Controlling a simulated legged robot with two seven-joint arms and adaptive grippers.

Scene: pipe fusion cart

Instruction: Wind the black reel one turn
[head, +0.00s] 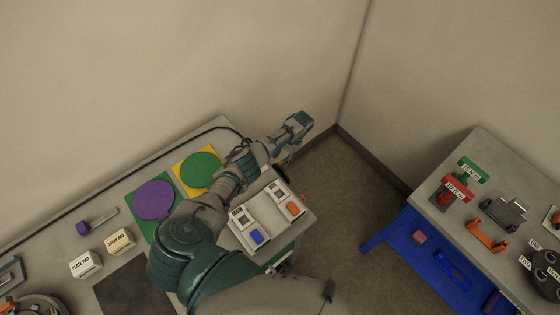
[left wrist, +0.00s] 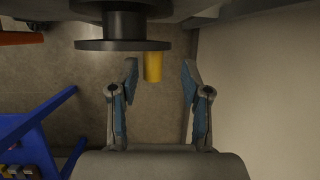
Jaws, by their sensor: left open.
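The black reel (left wrist: 123,45) shows at the top of the left wrist view, with a wide flange and a narrower dark core. A yellow handle (left wrist: 153,67) sticks out from its flange. My left gripper (left wrist: 160,70) is open, and the handle appears between its fingertips, closer to the left finger, with a gap on both sides. I cannot tell the depth between them. My right gripper is not in view.
The left table (head: 100,215) carries purple (head: 153,199) and green (head: 200,169) discs, labelled blocks and a white device (head: 265,218). Another table (head: 440,215) with tools stands right, above a blue shelf (head: 405,240). Floor (head: 345,190) is open between them; walls stand behind.

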